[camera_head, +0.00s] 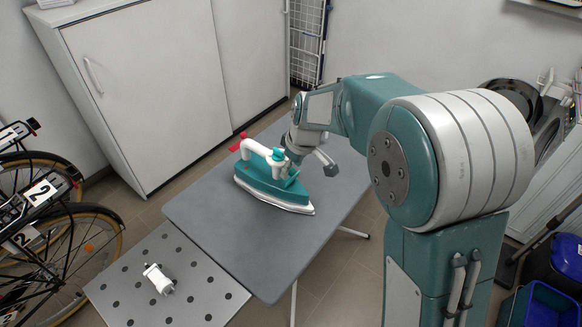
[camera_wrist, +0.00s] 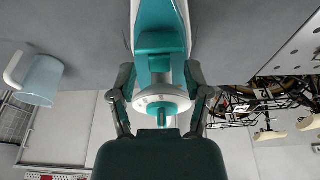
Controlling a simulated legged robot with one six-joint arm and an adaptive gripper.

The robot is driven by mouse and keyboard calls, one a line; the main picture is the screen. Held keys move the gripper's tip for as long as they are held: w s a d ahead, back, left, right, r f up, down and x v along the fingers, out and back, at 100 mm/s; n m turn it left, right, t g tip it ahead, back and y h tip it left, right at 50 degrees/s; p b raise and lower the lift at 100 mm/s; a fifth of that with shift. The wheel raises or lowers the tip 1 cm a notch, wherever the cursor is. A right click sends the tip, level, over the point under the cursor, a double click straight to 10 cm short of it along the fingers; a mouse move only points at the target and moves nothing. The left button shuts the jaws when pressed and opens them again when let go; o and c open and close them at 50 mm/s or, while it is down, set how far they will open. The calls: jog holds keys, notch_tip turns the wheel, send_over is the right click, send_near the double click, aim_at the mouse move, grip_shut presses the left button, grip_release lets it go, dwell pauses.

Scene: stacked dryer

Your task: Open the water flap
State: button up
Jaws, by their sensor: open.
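The teal and white iron (camera_head: 272,181) sits flat on the grey ironing board (camera_head: 212,212), its pointed end toward the lower right in the head view. Its white handle (camera_head: 262,150) arches over the body, with a red piece (camera_head: 238,142) beside it. In the wrist view, the iron's teal top (camera_wrist: 160,42) and a white round part (camera_wrist: 160,102) lie between the fingers. My gripper (camera_wrist: 158,73) is open, its two fingers apart on either side of the iron; I cannot tell whether they touch it. I cannot make out the water flap clearly.
A pale blue cup (camera_wrist: 42,80) stands on the board in the wrist view. A perforated metal plate (camera_head: 190,278) with a small white object (camera_head: 158,279) adjoins the board. White cabinets (camera_head: 150,80) stand behind, bicycles (camera_head: 45,225) at the left, blue bins (camera_head: 548,305) at the right.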

jog(key=v, duration=1.1)
jog(key=shift+r, duration=0.15)
